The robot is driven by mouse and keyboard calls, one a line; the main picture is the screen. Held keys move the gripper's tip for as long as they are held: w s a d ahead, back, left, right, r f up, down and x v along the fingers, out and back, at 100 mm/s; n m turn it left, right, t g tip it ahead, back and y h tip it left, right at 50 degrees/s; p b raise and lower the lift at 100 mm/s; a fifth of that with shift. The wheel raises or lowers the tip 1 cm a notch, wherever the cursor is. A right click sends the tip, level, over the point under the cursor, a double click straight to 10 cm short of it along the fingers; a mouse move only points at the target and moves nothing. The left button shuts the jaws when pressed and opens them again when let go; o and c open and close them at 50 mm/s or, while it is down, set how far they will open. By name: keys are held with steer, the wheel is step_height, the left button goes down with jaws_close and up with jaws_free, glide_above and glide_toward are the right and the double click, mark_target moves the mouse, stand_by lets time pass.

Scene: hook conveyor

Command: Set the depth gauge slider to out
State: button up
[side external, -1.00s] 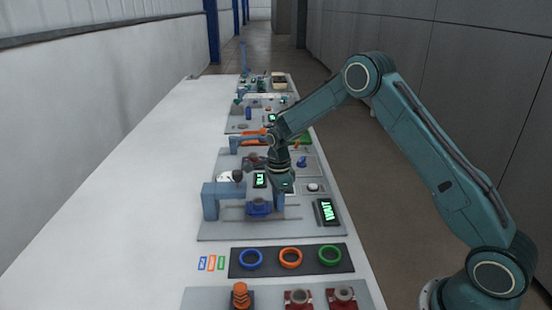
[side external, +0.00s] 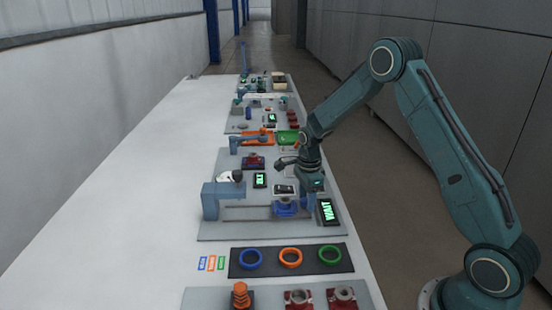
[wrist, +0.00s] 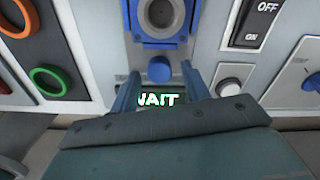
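The depth gauge slider is a blue carriage with a round socket (side external: 285,209), on a rail in the grey panel. In the wrist view the carriage (wrist: 160,20) is at top centre, with a round blue knob (wrist: 160,69) below it. My gripper (side external: 306,206) is low over the panel, just right of the carriage. In the wrist view my gripper (wrist: 161,78) has its two fingers apart, one on each side of the knob, with visible gaps. The tall display (side external: 327,211) reads WAIT; in the wrist view this display (wrist: 158,98) is partly hidden by my gripper.
A blue-grey bracket (side external: 210,201) stands at the panel's left end. An ON/OFF rocker switch (wrist: 257,22) and a white button (wrist: 229,88) are close to my gripper. Coloured rings on a dark tray (side external: 290,258) are in front. The white table at left is clear.

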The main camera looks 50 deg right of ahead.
steer(key=shift+r, duration=0.1)
steer(key=shift+w+r, duration=0.1)
steer(key=shift+r, duration=0.45)
step_height(320, 180, up, 12)
steer(key=shift+r, duration=0.25)
steer(key=shift+a+r, duration=0.1)
stand_by(0.4)
steer(key=s+a+r+n+t, duration=0.3)
steer(key=s+a+r+n, duration=0.5)
steer(key=s+r+n, duration=0.35)
steer(key=s+a+n+t, duration=0.1)
steer(key=s+a+n, duration=0.1)
steer(key=s+n, duration=0.4)
steer(key=s+a+n+t, duration=0.1)
steer(key=s+a+n, duration=0.2)
steer(key=s+n, duration=0.3)
steer(key=s, duration=0.5)
steer(key=shift+r+t, duration=0.3)
